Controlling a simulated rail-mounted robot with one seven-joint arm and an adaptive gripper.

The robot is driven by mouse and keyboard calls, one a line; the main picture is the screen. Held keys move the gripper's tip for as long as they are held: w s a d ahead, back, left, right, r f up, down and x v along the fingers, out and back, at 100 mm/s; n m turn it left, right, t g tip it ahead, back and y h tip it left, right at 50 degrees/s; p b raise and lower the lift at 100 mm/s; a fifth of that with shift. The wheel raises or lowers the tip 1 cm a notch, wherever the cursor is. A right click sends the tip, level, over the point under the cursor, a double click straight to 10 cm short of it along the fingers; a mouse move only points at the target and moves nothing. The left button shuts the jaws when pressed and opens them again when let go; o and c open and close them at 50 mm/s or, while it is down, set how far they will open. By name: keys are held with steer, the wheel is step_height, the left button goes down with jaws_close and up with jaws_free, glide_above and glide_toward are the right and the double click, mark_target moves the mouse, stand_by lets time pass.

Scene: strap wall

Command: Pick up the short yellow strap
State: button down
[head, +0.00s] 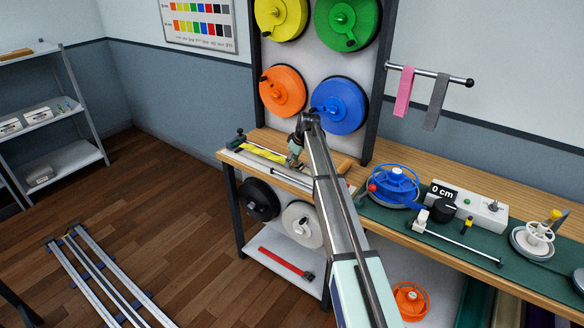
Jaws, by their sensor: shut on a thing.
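The yellow strap (263,153) lies flat and stretched out near the left end of the wooden workbench. My gripper (291,163) reaches down to the strap's right end and is shut on it. The fingertips are small in this view and partly hidden by my arm. The strap appears to be still at bench height.
Spools hang on the rack (374,70) behind the bench. Pink (404,92) and grey (436,102) straps hang from a rod. A blue reel (394,186) and a "0 cm" device (466,203) stand on the green mat. A red strap (285,264) lies on the lower shelf.

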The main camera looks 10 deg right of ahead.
step_height(320, 180, up, 16)
steer(key=b, duration=0.3)
steer(key=shift+y, duration=0.3)
steer(key=f+p, duration=0.2)
steer(key=p, duration=0.1)
steer(key=f+p, duration=0.5)
steer(key=p, duration=0.2)
steer(key=shift+s+d+f, duration=0.15)
steer(key=shift+d+f, duration=0.1)
steer(key=shift+w+a+f+g, duration=0.15)
steer(key=shift+w+f+g, duration=0.15)
steer(key=shift+f+b, duration=2.1)
steer(key=shift+f, duration=3.6)
steer(key=shift+c, duration=2.4)
jaws_free()
steer(key=shift+s, duration=0.1)
steer(key=shift+r, duration=0.1)
